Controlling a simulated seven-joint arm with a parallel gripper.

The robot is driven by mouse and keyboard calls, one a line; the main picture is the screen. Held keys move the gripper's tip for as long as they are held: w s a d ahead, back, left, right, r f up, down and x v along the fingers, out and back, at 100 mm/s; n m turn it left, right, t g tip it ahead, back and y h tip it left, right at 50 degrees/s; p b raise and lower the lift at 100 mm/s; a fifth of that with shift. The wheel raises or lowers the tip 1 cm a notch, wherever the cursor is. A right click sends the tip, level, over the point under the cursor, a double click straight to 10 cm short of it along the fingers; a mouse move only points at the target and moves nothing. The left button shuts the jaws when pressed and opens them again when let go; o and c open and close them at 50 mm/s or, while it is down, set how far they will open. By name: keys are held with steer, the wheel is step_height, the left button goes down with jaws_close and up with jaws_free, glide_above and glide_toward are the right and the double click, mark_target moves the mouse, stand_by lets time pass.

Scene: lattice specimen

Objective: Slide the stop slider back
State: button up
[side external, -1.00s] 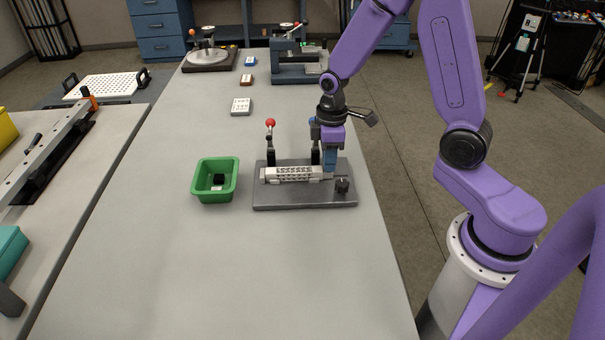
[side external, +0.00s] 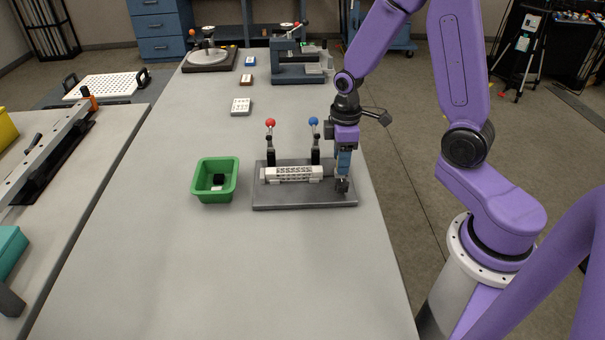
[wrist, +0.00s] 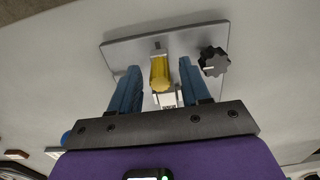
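The dark grey fixture plate (side external: 300,201) lies on the table and carries the pale lattice specimen (side external: 292,173). In the wrist view a yellow piece (wrist: 160,73), which looks like the stop slider, stands over the plate (wrist: 130,50). My gripper (side external: 343,184) is low over the plate's right end in the side view. In the wrist view my gripper (wrist: 158,68) is open, with one blue finger on each side of the yellow piece and gaps visible on both sides. In the side view my gripper hides the slider.
A black knob (wrist: 213,62) sits on the plate close to the right finger. A red-ball lever (side external: 270,124) and a blue-ball lever (side external: 314,122) stand behind the specimen. A green bin (side external: 215,197) with a black item is left of the plate. The front table is clear.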

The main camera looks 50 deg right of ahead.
steer(key=shift+r, duration=2.75)
